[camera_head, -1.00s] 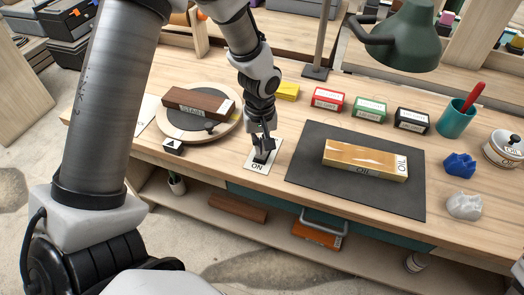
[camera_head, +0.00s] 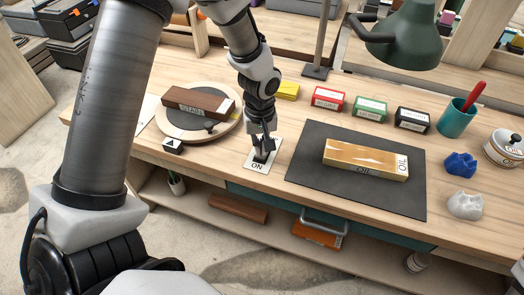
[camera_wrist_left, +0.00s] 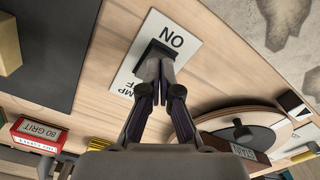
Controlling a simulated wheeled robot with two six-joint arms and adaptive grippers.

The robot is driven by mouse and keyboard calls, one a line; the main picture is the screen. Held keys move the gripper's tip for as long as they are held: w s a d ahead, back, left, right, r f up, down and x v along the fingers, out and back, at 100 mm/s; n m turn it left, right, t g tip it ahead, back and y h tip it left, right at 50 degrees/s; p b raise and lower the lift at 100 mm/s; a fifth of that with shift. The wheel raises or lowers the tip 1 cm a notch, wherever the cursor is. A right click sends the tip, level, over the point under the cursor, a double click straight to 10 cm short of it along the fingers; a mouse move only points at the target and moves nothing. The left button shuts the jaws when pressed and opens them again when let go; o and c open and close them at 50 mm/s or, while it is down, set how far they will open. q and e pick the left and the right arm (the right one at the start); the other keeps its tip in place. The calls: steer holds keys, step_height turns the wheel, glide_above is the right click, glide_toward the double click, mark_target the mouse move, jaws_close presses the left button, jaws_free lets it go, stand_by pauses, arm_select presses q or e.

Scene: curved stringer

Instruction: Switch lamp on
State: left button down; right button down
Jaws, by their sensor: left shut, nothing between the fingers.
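The lamp switch is a white plate (camera_head: 253,167) marked ON at its near end, with a black rocker in its middle, lying on the wooden bench. In the left wrist view the plate (camera_wrist_left: 178,27) also shows part of the words LAMP OFF, and the rocker (camera_wrist_left: 155,52) sits right at my fingertips. My left gripper (camera_head: 262,146) is shut and empty, pointing down over the rocker. Its fingertips (camera_wrist_left: 154,68) seem to touch or nearly touch the rocker; I cannot tell which. The green desk lamp (camera_head: 408,40) hangs over the bench at the upper right; no glow shows from it. My right gripper is not in view.
A dark mat (camera_head: 305,180) with an OIL-marked wooden block (camera_head: 365,160) lies right of the switch. A round turntable (camera_head: 177,127) with a STAIN block (camera_head: 198,102) is to the left. Small boxes, a teal cup (camera_head: 456,118) and crumpled cloths (camera_head: 460,165) stand farther right.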

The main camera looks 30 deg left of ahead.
arm_select(q)
steer(key=shift+f+b, duration=0.6)
steer(key=shift+f, duration=0.3)
stand_by(0.4)
step_height(320, 180, up, 7)
steer(key=p, duration=0.6)
steer(key=shift+f, duration=0.1)
stand_by(0.3)
